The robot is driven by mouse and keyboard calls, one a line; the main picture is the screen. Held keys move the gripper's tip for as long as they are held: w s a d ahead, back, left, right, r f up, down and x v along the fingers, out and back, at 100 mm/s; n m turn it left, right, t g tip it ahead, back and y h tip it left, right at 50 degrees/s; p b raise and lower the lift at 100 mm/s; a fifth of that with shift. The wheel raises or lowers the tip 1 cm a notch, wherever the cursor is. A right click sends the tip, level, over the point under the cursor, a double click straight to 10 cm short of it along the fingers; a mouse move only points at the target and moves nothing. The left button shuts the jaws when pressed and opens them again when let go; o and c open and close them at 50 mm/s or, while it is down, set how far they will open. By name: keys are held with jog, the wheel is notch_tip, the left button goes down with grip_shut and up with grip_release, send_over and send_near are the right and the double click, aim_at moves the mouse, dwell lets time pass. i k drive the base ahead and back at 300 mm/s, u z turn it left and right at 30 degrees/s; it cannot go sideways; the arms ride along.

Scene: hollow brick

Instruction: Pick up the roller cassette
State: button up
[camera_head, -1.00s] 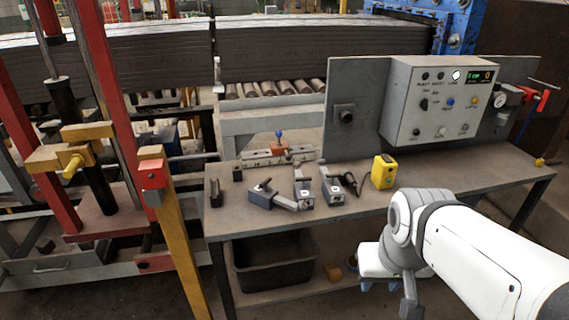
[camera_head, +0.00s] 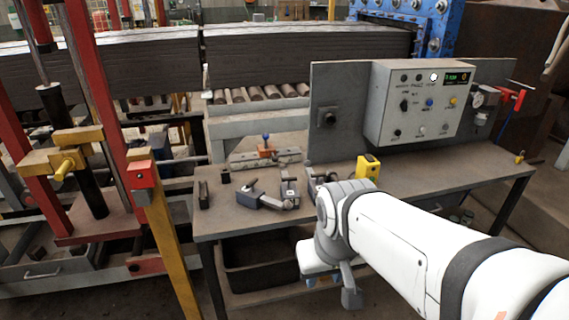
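Several small grey metal devices lie on the workbench (camera_head: 420,190), and I cannot tell for certain which is the roller cassette. One grey device with an arm sticking out to the right (camera_head: 262,199) lies near the front edge. An upright grey device (camera_head: 289,188) stands just right of it. Another (camera_head: 313,184) is partly hidden behind my wrist. My gripper (camera_head: 335,284) hangs in front of the bench's front edge, apart from these devices. Its fingers are small and partly hidden by my wrist, so its opening does not show clearly.
A yellow device (camera_head: 368,167) stands behind my wrist. A control box (camera_head: 420,103) on an upright panel bounds the bench's back. A metal bar with an orange block and blue knob (camera_head: 266,152) lies at the back left. A dark bin (camera_head: 260,262) sits below. A yellow post (camera_head: 168,235) stands left.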

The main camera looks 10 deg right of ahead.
aim_at(315, 183)
jog(key=z, duration=0.05)
jog(key=i, duration=1)
jog(key=u, duration=0.1)
